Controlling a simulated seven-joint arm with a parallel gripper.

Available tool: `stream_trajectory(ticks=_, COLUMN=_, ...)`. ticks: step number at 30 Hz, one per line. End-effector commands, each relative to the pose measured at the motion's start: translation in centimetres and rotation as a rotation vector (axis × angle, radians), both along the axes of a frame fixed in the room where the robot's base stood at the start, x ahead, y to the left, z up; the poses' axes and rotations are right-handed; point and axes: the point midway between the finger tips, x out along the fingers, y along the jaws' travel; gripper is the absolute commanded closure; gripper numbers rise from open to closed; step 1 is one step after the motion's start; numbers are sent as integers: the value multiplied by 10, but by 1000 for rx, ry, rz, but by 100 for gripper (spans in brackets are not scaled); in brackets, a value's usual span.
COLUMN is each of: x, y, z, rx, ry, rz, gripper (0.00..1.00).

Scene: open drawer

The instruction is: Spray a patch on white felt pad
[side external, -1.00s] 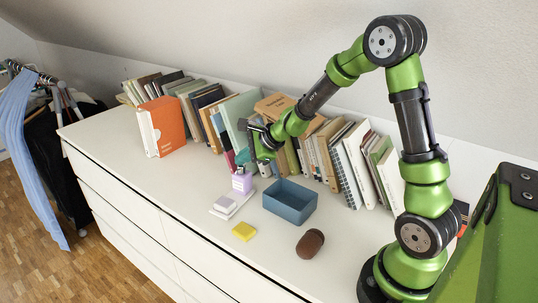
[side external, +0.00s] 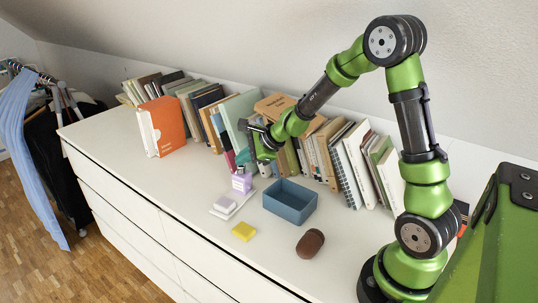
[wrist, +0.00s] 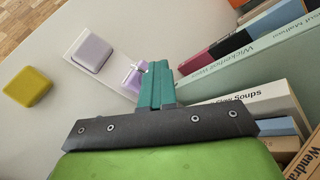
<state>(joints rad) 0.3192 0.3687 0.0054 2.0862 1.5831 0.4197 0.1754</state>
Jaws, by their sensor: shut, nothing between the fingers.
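The white felt pad (side external: 222,213) lies flat on the dresser top; the wrist view also shows it (wrist: 80,43). A lilac spray bottle (side external: 241,184) stands upright at the pad's far right end. In the wrist view, the bottle (wrist: 133,79) is partly hidden by my fingers. My gripper (side external: 242,161) points down with its teal fingers shut and empty, right at the bottle's top. I cannot tell whether they touch it.
A blue open box (side external: 290,214) stands right of the bottle. A yellow block (side external: 244,231) and a brown rounded object (side external: 310,243) lie nearer the front. A row of books (side external: 345,160) lines the back, close behind my gripper. The dresser's left front is clear.

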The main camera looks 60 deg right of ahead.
Motion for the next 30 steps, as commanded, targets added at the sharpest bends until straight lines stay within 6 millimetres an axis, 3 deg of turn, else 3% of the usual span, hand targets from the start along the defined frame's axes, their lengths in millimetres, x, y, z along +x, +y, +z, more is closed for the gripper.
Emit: stream_trajectory(ticks=30, x=-4, y=2, z=-16, rx=-3, ry=15, rz=3, gripper=100)
